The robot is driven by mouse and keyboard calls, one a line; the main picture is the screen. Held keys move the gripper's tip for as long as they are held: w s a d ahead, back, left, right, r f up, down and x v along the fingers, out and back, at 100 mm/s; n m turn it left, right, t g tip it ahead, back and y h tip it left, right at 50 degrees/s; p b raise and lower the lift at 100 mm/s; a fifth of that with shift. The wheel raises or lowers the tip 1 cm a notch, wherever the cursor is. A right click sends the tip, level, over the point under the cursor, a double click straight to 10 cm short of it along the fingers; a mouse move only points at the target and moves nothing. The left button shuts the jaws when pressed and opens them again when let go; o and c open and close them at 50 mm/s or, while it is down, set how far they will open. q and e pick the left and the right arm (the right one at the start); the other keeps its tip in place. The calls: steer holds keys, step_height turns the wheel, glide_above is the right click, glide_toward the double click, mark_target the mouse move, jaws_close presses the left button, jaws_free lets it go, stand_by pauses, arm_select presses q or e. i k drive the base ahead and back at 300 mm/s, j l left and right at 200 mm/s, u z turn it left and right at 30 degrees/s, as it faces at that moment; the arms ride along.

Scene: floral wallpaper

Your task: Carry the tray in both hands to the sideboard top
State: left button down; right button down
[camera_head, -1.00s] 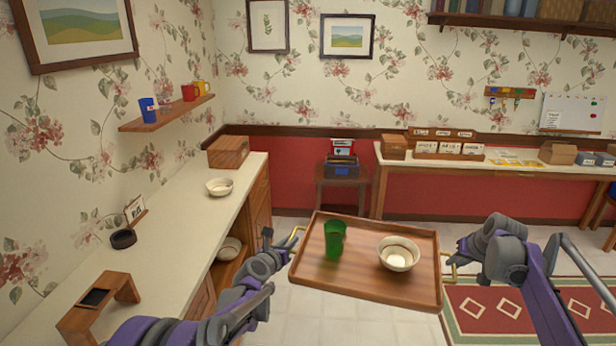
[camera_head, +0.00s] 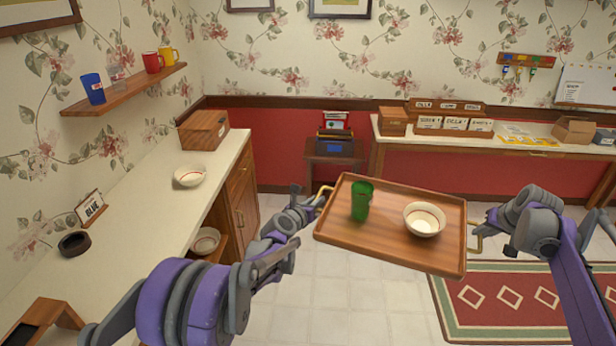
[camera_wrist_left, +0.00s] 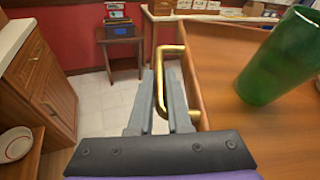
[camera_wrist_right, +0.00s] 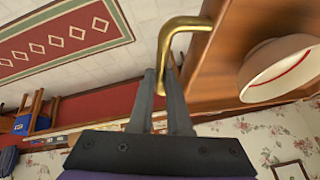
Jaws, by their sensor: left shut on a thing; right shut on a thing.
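The wooden tray (camera_head: 385,240) is held in the air over the floor, to the right of the sideboard. It tilts a little in the head view. A green cup (camera_head: 361,201) stands on its left part and a white bowl (camera_head: 424,219) on its right part. My left gripper (camera_head: 318,198) is shut on the left brass handle (camera_wrist_left: 172,50), seen close in the left wrist view. My right gripper (camera_head: 482,232) is shut on the right brass handle (camera_wrist_right: 165,50). The sideboard top (camera_head: 140,205) is pale and lies at the left, apart from the tray.
On the sideboard are a wooden box (camera_head: 203,130), a bowl (camera_head: 190,176), a name card (camera_head: 91,207), a dark ring (camera_head: 74,243) and a wooden stand (camera_head: 42,322). A shelf (camera_head: 125,88) with mugs hangs above. A small table (camera_head: 332,158) stands behind the tray. The sideboard's middle is clear.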

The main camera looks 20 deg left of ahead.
mark_target(132, 248)
steer(key=i+z, duration=0.2)
steer(key=i, duration=0.65)
steer(key=i+l, duration=0.1)
steer(key=i, duration=0.7)
steer(key=i+u, duration=0.35)
steer(key=i+l+u, duration=0.1)
steer(key=u, duration=0.7)
steer(key=i+u, duration=0.1)
steer(key=u, duration=0.35)
steer(key=l+u, duration=0.1)
steer(key=u, duration=0.35)
steer(key=l+u, duration=0.1)
steer(key=u, duration=0.8)
steer(key=l+u, duration=0.15)
steer(key=u, duration=0.3)
steer(key=i+l+u, duration=0.15)
steer(key=i+u, duration=0.25)
steer(key=i+l, duration=0.1)
steer(key=i, duration=0.55)
